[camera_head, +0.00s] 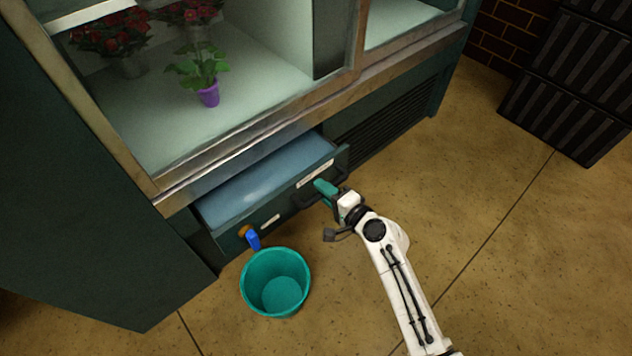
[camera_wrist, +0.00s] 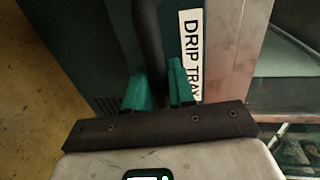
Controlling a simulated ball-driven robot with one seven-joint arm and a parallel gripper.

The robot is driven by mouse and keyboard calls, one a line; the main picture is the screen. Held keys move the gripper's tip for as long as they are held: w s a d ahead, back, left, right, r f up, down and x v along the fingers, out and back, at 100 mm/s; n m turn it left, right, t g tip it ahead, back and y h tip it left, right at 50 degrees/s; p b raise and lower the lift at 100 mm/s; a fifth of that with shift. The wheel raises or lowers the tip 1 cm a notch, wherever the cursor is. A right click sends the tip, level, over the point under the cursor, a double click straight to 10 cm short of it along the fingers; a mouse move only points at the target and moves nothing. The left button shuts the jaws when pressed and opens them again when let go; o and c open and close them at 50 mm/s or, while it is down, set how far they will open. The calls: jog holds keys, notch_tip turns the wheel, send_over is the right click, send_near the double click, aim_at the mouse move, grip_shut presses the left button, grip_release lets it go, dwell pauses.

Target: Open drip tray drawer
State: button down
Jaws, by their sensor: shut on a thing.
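The drip tray drawer (camera_head: 262,180) sticks out of the base of the green flower cabinet, and its blue-grey inside shows from above. Its front carries a white label, which reads "DRIP TRA..." in the wrist view (camera_wrist: 190,55). A dark bar handle (camera_wrist: 147,40) runs along the drawer front. My gripper (camera_head: 327,190) is at the handle, with its teal fingers shut on the bar, one on each side in the wrist view (camera_wrist: 160,90). Part of the handle is hidden by the fingers in the head view.
A teal bucket (camera_head: 275,283) stands on the floor below the drawer's left end, near a blue-and-orange tap (camera_head: 251,237). A purple pot (camera_head: 208,95) with a plant stands in the cabinet above. Black crates (camera_head: 572,85) are at the right. Floor right of the drawer is clear.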

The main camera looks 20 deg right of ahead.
jog(key=f+v, duration=0.2)
jog(key=v, duration=0.9)
jog(key=shift+s+d+f, duration=0.2)
jog(key=shift+s, duration=0.35)
jog(key=shift+b, duration=0.3)
jog(key=c, duration=1.1)
grip_release()
jog(key=p+v, duration=0.2)
jog(key=v, duration=0.8)
jog(key=shift+s+d, duration=0.1)
jog(key=shift+s, duration=0.25)
